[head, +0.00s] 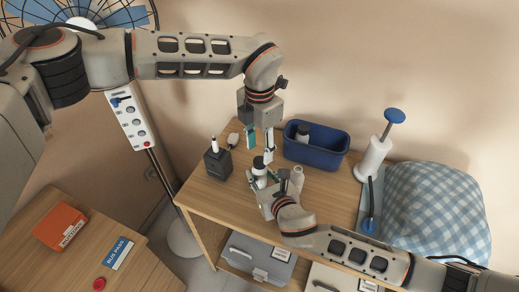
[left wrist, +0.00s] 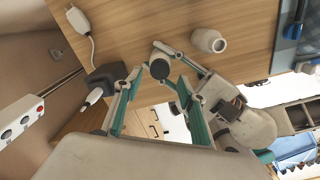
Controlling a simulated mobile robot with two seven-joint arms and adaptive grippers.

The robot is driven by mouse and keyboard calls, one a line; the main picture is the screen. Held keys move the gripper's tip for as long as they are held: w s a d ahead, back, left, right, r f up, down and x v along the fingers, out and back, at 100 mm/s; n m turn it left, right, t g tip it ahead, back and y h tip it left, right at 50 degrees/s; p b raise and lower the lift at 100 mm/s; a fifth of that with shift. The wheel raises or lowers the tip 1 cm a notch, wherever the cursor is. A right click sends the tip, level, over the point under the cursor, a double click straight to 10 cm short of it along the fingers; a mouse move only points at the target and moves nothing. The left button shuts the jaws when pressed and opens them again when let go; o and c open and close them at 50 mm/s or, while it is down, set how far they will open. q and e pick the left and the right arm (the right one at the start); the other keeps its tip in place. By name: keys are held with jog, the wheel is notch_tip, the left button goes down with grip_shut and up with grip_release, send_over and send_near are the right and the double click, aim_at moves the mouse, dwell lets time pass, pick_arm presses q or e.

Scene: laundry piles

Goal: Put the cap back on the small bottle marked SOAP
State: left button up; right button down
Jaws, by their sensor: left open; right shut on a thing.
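A small white bottle with a dark round top (head: 259,163) is upright at my right gripper (head: 264,180), which is shut on it. The dark top (left wrist: 161,67) also shows in the left wrist view, between the left fingers. I cannot read its label. My left gripper (head: 260,145) is open and points down just above this bottle; its fingers (left wrist: 160,85) are apart with nothing gripped. A second small white bottle (head: 297,175) stands to the right, and its open neck (left wrist: 218,44) shows in the left wrist view. I see no loose cap.
A blue bin (head: 316,153) at the back holds a dark-topped bottle (head: 303,132). A black holder (head: 218,165) and white plug (head: 233,139) are left on the table (head: 205,195). A white pump dispenser (head: 373,160) and checked bundle (head: 435,215) are right.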

aim_at(260, 160)
pick_arm(q)
jog(key=shift+c, duration=0.3)
jog(key=shift+w+r+n, duration=0.1)
jog(key=shift+r+n, duration=0.6)
jog(key=shift+n, duration=0.3)
notch_tip(260, 160, up, 2)
jog(key=n, duration=0.3)
jog(key=shift+n, duration=0.4)
jog(key=shift+f, duration=0.1)
jog(key=shift+f, duration=3.9)
grip_shut()
